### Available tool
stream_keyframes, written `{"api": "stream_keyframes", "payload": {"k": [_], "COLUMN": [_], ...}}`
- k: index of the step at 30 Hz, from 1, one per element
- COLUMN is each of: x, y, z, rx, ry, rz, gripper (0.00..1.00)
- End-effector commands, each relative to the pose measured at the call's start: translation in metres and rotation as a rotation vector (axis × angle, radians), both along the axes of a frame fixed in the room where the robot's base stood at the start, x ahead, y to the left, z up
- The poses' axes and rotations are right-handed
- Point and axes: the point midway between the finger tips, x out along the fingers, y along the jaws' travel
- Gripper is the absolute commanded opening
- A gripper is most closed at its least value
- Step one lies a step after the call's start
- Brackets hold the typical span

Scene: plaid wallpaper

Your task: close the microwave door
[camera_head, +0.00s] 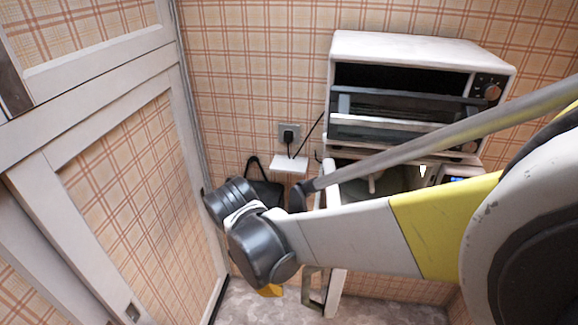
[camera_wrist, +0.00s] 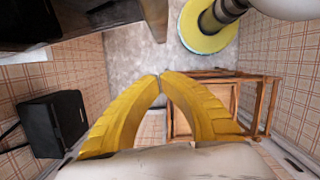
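The white microwave (camera_head: 463,170) stands below a toaster oven, with its blue display at the right and its lit inside showing. Its door (camera_head: 331,171) seems to stand open at the left side, largely hidden behind my arm. A pale upright piece below my arm may be the lower part of the door; I cannot tell. My gripper (camera_head: 268,291) points down, left of the microwave, mostly hidden by my wrist. In the wrist view my gripper's yellow fingers (camera_wrist: 160,76) meet at the tips with nothing seen between them. I cannot tell whether they touch the door.
The white toaster oven (camera_head: 420,52) sits above the microwave. A wall socket (camera_head: 289,132) with a black plug is left of it. A black box-like thing (camera_wrist: 52,122) and a brown wooden frame (camera_wrist: 228,105) flank my fingers. A panelled door (camera_head: 110,160) stands at the left.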

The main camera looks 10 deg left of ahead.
Motion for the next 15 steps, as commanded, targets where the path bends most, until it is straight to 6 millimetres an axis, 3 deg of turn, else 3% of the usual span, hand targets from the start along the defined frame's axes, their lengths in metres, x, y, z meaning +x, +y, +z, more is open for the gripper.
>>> {"api": "stream_keyframes", "payload": {"k": [6,15], "x": [0.001,0.001], "y": [-0.024,-0.028], "z": [0.001,0.002], "rx": [0.0,0.0], "ry": [0.0,0.0], "rz": [-0.002,-0.001], "gripper": [0.0,0.0]}}
